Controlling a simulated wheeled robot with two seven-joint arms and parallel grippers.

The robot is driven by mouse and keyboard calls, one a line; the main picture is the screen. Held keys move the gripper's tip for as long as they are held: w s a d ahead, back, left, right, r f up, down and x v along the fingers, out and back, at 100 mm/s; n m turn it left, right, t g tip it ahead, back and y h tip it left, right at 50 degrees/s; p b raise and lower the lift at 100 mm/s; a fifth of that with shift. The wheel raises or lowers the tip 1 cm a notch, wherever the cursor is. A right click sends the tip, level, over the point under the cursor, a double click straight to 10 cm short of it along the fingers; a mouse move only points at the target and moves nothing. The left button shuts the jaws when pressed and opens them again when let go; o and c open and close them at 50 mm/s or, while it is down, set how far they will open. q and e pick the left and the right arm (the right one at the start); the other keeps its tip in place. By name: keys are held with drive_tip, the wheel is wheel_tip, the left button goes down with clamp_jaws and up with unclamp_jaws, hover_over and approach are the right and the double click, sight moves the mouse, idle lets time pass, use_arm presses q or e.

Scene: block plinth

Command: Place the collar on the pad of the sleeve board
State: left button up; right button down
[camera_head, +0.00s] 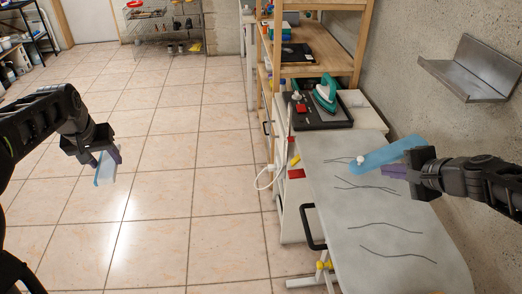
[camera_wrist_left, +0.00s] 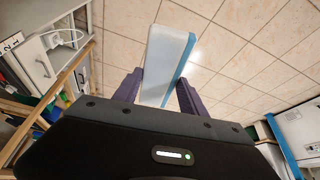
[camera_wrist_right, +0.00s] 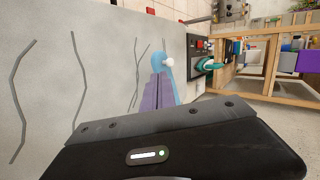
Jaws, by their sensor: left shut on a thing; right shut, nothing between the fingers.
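A white strip with a blue edge (camera_head: 106,168), which looks like the collar, hangs from my left gripper (camera_head: 108,155). In the left wrist view the collar (camera_wrist_left: 165,60) sits between the two purple fingers (camera_wrist_left: 158,92), its far end sticking out over the floor. A light blue, narrow board (camera_head: 392,154) with a white knob at its left end, which looks like the sleeve board, is over the ironing board. My right gripper (camera_head: 393,172) is shut and empty beside its front edge; contact cannot be told. In the right wrist view the fingers (camera_wrist_right: 160,88) partly hide the blue board (camera_wrist_right: 158,66).
The grey ironing board (camera_head: 395,225) with dark wavy lines lies below my right gripper. A black tray (camera_head: 318,118) with a green iron (camera_head: 326,92) stands behind it. A metal wall shelf (camera_head: 470,72) is at the right. Open tiled floor (camera_head: 190,190) surrounds my left gripper.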

use_arm(q)
drive_tip(key=shift+s+r, duration=0.25)
drive_tip(key=shift+w, duration=0.15)
use_arm(e)
drive_tip(key=v, duration=0.4)
drive_tip(key=shift+s, duration=0.2)
drive_tip(key=shift+r, duration=0.1)
